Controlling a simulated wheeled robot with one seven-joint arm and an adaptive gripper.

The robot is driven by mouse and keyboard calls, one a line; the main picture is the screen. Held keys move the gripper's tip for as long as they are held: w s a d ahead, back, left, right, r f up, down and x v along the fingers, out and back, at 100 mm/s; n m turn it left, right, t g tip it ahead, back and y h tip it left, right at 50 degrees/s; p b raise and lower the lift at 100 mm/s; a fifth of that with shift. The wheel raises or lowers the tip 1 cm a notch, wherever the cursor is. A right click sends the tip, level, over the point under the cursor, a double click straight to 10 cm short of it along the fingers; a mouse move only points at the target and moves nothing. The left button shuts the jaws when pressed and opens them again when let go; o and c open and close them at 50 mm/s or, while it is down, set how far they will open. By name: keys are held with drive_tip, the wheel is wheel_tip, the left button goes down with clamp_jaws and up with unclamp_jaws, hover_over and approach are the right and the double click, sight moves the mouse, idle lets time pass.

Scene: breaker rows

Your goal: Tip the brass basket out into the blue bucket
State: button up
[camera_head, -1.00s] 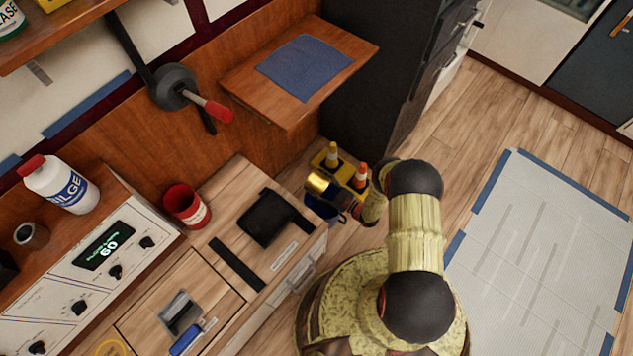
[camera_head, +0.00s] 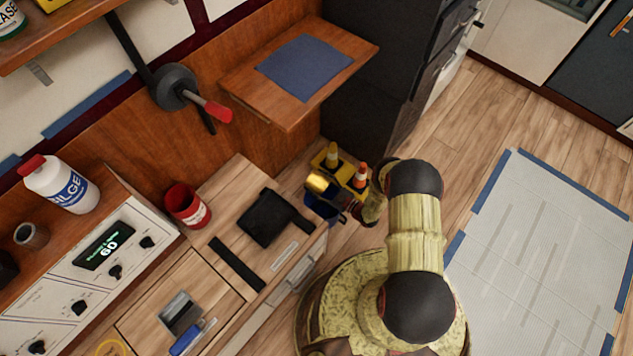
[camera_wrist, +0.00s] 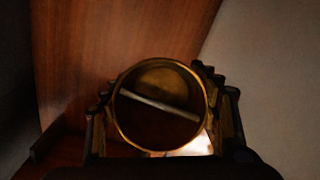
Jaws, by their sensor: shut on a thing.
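The brass basket (camera_head: 318,182) shows as a small shiny gold shape, tilted, above the blue bucket (camera_head: 320,206) in the head view. My gripper (camera_head: 341,196) is shut on the basket, beyond the cabinet's far end. In the wrist view the basket (camera_wrist: 118,118) is a round gold rim between the fingers of my gripper (camera_wrist: 158,92), with a pale bar across its dark inside. The bucket is mostly hidden under the basket and gripper. I cannot tell whether anything is left in the basket.
A wooden shelf (camera_head: 240,80) with a blue mat and a dark cabinet (camera_head: 365,90) are nearby. A red can (camera_head: 187,205) and a black pouch (camera_head: 268,217) sit on the counter.

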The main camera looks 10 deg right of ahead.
idle(0.3)
